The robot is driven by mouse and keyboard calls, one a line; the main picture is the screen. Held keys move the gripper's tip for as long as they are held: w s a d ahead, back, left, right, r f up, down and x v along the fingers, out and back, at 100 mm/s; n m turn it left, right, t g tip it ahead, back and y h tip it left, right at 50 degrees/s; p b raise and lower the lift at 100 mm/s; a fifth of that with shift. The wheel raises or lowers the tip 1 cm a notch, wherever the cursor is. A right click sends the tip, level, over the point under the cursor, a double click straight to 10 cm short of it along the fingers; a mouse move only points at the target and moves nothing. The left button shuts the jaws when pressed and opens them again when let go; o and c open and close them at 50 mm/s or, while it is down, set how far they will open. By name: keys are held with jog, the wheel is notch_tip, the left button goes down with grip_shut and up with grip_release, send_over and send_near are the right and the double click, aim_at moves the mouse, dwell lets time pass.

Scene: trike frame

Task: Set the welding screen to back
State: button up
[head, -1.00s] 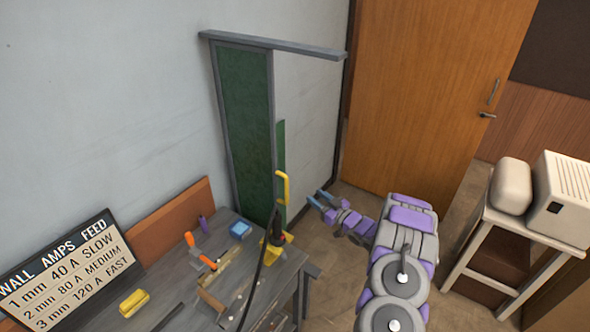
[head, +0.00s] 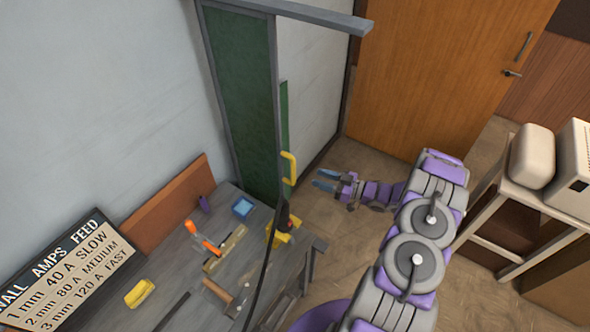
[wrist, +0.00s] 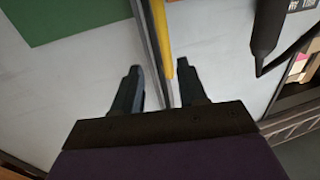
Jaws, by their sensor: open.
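The welding screen (head: 243,100) is a green panel in a grey frame, hanging under a grey rail at the wall in the head view. A yellow handle (head: 289,167) sits on its right frame edge. My gripper (head: 317,179) is open and empty, just right of the handle, fingers pointing left at it. A small gap seems to separate them. In the wrist view, the yellow handle (wrist: 160,38) and the grey frame edge run down into the space between my open fingertips (wrist: 158,80). Green panel (wrist: 70,18) shows at the upper left there.
A workbench (head: 175,265) with tools, a clamp and a yellow block stands left, below the screen. A sign (head: 65,265) leans on the wall. A wooden door (head: 440,80) is behind; a stand (head: 495,210) with a grey machine is right.

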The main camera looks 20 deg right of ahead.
aim_at(294, 173)
jog(key=x, duration=0.6)
jog(key=s+x, duration=0.1)
jog(key=x, duration=0.3)
jog(key=shift+w+a+r, duration=0.1)
jog(key=shift+a, duration=0.35)
jog(key=shift+w+a, duration=0.2)
jog(key=shift+w+d, duration=0.25)
jog(key=shift+d, duration=0.4)
jog(key=shift+a, duration=0.7)
jog(key=c, duration=0.5)
jog(key=shift+d, duration=0.15)
jog(key=shift+c, duration=1.3)
jog(key=shift+d, duration=0.15)
grip_shut()
